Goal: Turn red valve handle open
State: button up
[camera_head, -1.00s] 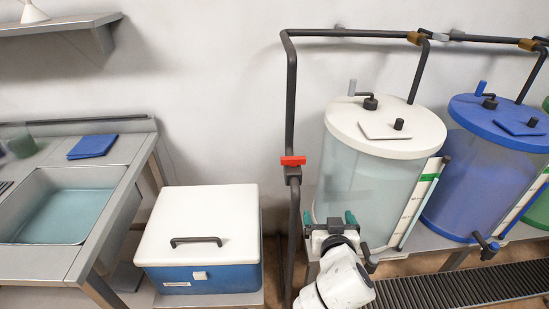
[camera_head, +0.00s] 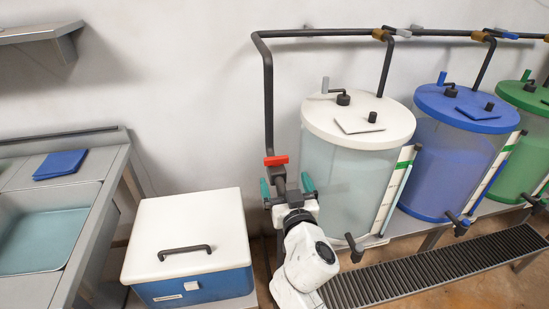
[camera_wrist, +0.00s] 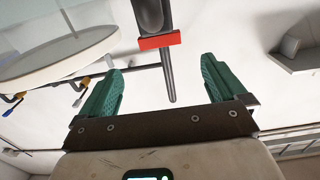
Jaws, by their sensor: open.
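The red valve handle (camera_head: 276,160) sits crosswise on a dark vertical pipe (camera_head: 268,100) left of the white-lidded tank. In the wrist view the red handle (camera_wrist: 160,41) shows as a short bar across the dark pipe, beyond the fingertips and between them sideways. My gripper (camera_head: 286,185) is just below the handle in the head view, its two green fingers spread to either side of the pipe. I see no contact with the handle.
The clear tank with a white lid (camera_head: 358,120) stands close to the right of the pipe, with blue (camera_head: 463,110) and green (camera_head: 528,97) tanks beyond. A white-and-blue cooler (camera_head: 190,235) is at lower left. A sink counter (camera_head: 100,200) is further left.

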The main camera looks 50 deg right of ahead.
aim_at(277, 160)
jog(key=p+x, duration=0.1)
jog(key=x, duration=0.9)
jog(key=shift+w+d, duration=0.3)
jog(key=c, duration=1)
jog(key=shift+o, duration=0.2)
